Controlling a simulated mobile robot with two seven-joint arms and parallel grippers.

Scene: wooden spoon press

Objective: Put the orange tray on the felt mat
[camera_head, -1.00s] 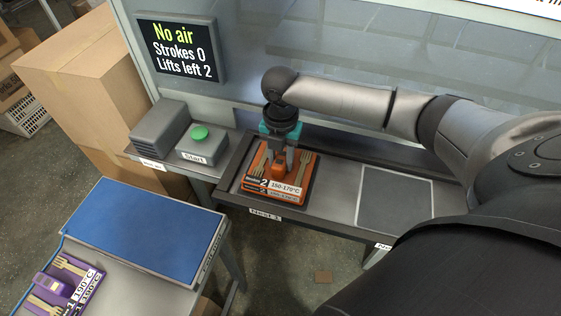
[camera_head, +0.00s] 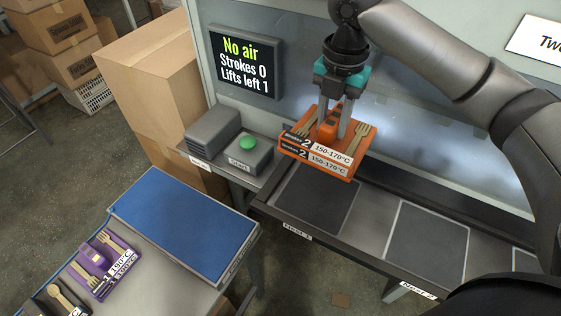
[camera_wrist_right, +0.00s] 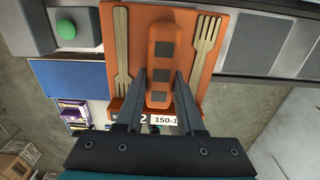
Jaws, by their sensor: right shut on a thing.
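The orange tray (camera_head: 312,161) carries wooden forks on top and a label reading 2 and 150-170°C. My right gripper (camera_head: 334,132) is shut on the tray's raised orange handle and holds the tray in the air above the dark nest squares. In the right wrist view the fingers close on the handle (camera_wrist_right: 161,60), with a wooden fork on each side. The blue felt mat (camera_head: 185,222) lies bare on the table at the lower left, apart from the tray. My left gripper is not in view.
A purple tray (camera_head: 97,265) with wooden cutlery sits left of the mat, beside a dark tray (camera_head: 55,303). A green start button (camera_head: 248,142) is on a grey box. The display (camera_head: 246,62) reads "No air, Strokes 0, Lifts left 1". A floor gap separates table and press.

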